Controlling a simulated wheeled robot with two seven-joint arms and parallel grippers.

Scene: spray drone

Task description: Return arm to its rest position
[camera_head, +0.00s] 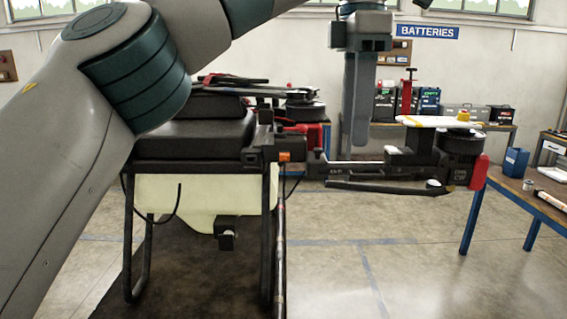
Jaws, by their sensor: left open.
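The spray drone (205,140) stands at the left centre, with a black body, a pale tank (170,198) and black landing legs. One of its arms (345,170) reaches out to the right and ends in a motor (462,142) with a red tip. My left arm comes in from the left and arches over the drone. My left gripper (356,140) hangs pointing down above the drone's arm, seen side-on. It is open, and nothing shows held in it. I cannot tell whether its tips touch the drone. My right gripper is not in view.
A bench at the back under the BATTERIES sign (427,32) holds several batteries (428,102) and a red tool. A blue-legged table (543,190) with a blue box (515,162) stands at the right. The drone stands over a dark mat (190,290). The floor at front right is clear.

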